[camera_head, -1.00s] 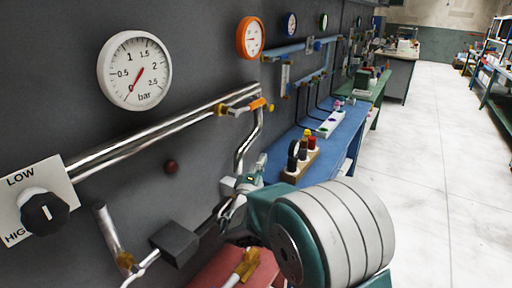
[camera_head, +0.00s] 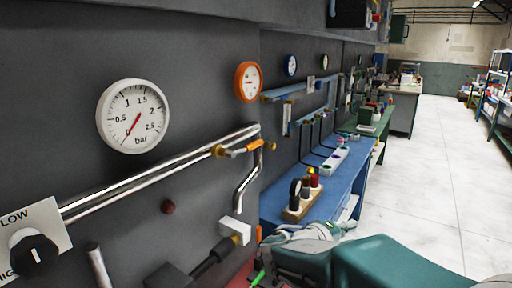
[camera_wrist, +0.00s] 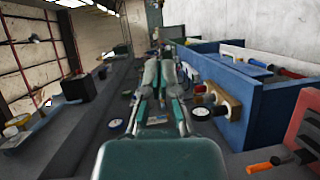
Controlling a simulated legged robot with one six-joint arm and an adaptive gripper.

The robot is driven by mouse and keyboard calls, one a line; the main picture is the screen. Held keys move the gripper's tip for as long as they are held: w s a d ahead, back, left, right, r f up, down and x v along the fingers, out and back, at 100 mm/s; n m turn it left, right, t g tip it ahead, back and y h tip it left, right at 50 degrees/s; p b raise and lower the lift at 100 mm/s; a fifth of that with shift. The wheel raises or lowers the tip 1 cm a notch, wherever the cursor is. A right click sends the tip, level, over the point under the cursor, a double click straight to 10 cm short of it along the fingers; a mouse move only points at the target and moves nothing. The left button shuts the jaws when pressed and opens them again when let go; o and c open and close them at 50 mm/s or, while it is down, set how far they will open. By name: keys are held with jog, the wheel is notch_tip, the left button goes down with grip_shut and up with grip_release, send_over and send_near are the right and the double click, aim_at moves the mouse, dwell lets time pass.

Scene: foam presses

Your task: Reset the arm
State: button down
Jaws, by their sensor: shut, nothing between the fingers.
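My gripper (camera_head: 312,232) is shut and empty. In the head view it sits in front of the near end of the blue bench, partly hidden by my teal arm. In the wrist view its two fingers (camera_wrist: 160,72) lie close together, pointing away from the camera, with nothing seen between them.
A grey wall panel at left carries a white bar gauge (camera_head: 134,116), an orange gauge (camera_head: 248,82), metal pipes (camera_head: 160,178) and a LOW/HIGH knob (camera_head: 33,254). A blue bench (camera_head: 349,172) holds a wooden block with bottles (camera_head: 302,201). The pale floor (camera_head: 425,180) at right is clear.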

jog(key=s+d+f+m+g+y, duration=0.1)
jog(key=s+f+m+g+y, duration=0.15)
jog(key=s, duration=0.45)
jog(key=s+d+f+m+g+y, duration=0.1)
jog(key=s+m+g+y, duration=0.15)
jog(key=s, duration=0.55)
jog(key=s+a+f+m+t+y, duration=0.1)
jog(key=s+a+y, duration=0.7)
jog(key=y, duration=0.1)
jog(key=shift+a+f+t, duration=0.2)
jog(key=shift+a+t, duration=0.05)
jog(key=shift+t, duration=0.15)
